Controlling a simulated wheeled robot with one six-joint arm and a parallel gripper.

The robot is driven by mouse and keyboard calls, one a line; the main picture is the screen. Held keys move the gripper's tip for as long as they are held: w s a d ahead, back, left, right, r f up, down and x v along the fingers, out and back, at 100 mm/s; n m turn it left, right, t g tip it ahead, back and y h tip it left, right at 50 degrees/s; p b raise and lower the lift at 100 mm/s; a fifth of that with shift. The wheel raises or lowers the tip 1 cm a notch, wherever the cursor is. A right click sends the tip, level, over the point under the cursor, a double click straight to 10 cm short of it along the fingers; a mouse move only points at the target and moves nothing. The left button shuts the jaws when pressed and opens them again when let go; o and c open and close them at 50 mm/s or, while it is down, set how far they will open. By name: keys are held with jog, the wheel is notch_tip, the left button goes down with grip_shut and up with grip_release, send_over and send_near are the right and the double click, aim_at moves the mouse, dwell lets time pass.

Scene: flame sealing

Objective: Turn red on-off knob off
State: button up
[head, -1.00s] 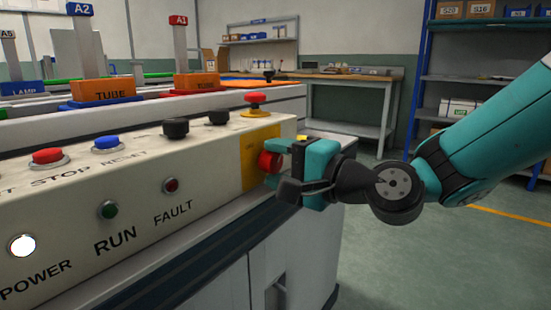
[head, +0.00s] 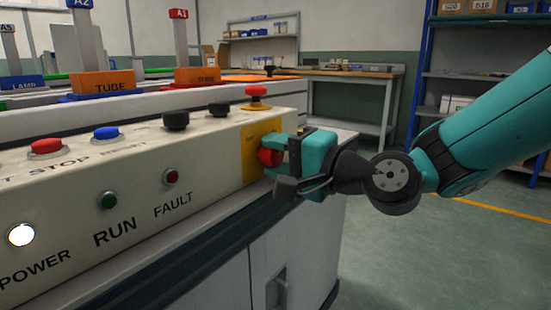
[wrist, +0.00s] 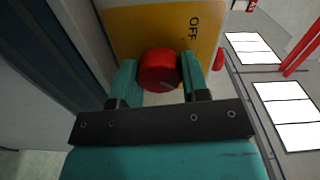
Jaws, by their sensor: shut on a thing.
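The red on-off knob (head: 268,157) sits on a yellow plate (head: 250,153) at the right end of the console front. My gripper (head: 279,160) reaches in from the right and is shut on the knob. In the wrist view the round red knob (wrist: 159,68) is between the two teal fingers, with a short pale mark on its face. The word OFF shows on the yellow plate (wrist: 140,22), up and right of the knob. The fingers hide the knob's sides, and I cannot tell its exact setting.
A red mushroom button (head: 256,91) stands on the console top just above the knob. Black knobs (head: 176,120), a blue button (head: 106,133) and a red button (head: 46,147) lie further left. The white power lamp (head: 21,235) is lit. Open floor lies to the right.

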jog(key=n+b, duration=0.3)
jog(key=n, duration=0.1)
jog(key=shift+f, duration=0.25)
jog(key=n+b, duration=0.3)
jog(key=n, duration=0.1)
jog(key=shift+n, duration=0.4)
jog(key=n+b, duration=0.4)
jog(key=shift+f, duration=0.1)
jog(key=shift+d+n+b, duration=0.1)
jog(key=shift+n+b, duration=1.2)
jog(key=shift+n, duration=0.4)
jog(key=o, duration=0.7)
jog(key=shift+c, duration=0.2)
jog(key=shift+r+n, duration=0.25)
jog(key=shift+n, duration=0.05)
